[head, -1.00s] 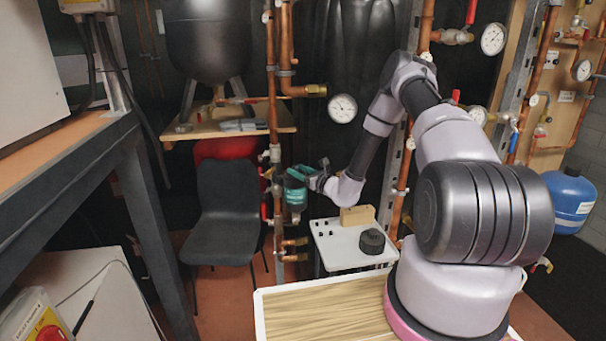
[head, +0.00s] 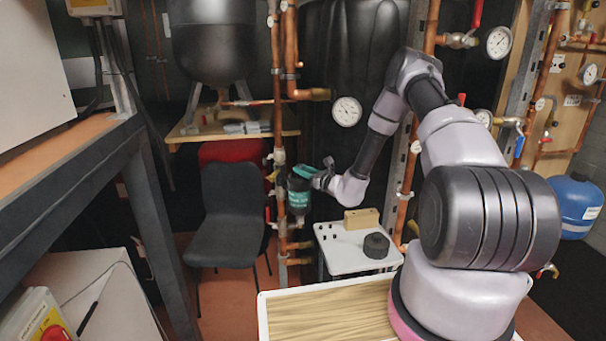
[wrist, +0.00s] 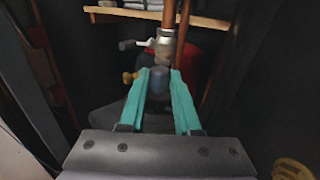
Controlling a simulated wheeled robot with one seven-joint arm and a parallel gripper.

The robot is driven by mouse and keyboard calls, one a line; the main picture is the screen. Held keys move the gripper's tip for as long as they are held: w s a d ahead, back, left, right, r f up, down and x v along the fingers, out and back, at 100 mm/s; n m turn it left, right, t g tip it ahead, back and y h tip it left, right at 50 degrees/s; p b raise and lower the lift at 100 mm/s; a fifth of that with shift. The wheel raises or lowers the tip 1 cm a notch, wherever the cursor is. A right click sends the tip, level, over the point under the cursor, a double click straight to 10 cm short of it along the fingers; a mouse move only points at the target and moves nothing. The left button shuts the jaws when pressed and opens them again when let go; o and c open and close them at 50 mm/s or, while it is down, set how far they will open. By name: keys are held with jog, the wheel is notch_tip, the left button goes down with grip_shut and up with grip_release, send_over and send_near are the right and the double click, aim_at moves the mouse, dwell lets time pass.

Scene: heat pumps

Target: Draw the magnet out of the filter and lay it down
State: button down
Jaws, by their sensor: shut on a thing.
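The filter (head: 299,194) is a dark canister with a teal label on the vertical copper pipework in the middle of the head view. My gripper (head: 302,172) is at its top, reaching in from the right. In the wrist view my gripper (wrist: 159,80) has its two teal fingers on either side of a blue-grey round piece, the magnet (wrist: 158,83), and is shut on it. The magnet seems to be still at the filter's top; how deep it sits is hidden. The filter body is mostly hidden in the wrist view.
A small white table (head: 340,260) stands below and right of the filter, with a wooden block (head: 361,219) and a dark round piece (head: 376,246) on it. Its front left is clear. A black chair (head: 232,210) stands left, and pipes and valves rise close by the filter.

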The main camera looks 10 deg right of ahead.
jog(key=shift+r, duration=1.35)
jog(key=shift+r, duration=0.15)
jog(key=shift+r, duration=1.95)
jog(key=shift+r, duration=0.15)
jog(key=shift+r, duration=2.65)
